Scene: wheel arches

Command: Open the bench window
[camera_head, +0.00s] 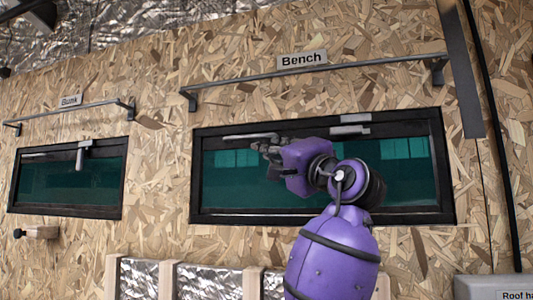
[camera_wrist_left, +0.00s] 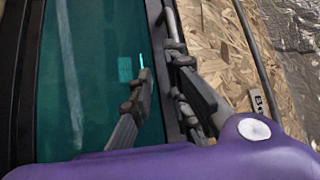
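The bench window (camera_head: 226,190) is a dark-framed green pane below the "Bench" sign (camera_head: 302,60). A grey handle (camera_head: 349,130) lies level at its top middle, below a pale block. A pale bar (camera_head: 249,136) runs along the upper left of the frame. My left gripper (camera_head: 258,145) is in front of the window's upper part, left of the handle. In the left wrist view its fingers (camera_wrist_left: 157,60) are apart and empty, one over the glass (camera_wrist_left: 90,60), the other over the frame edge. Contact cannot be told. My arm hides the pane's middle. My right gripper is not in view.
A rail (camera_head: 375,65) juts out above the window. The bunk window (camera_head: 70,182), with its handle (camera_head: 83,152) pointing down, is at the left. Wooden slats (camera_head: 253,282) stand below, and a grey box (camera_head: 490,287) is at the lower right.

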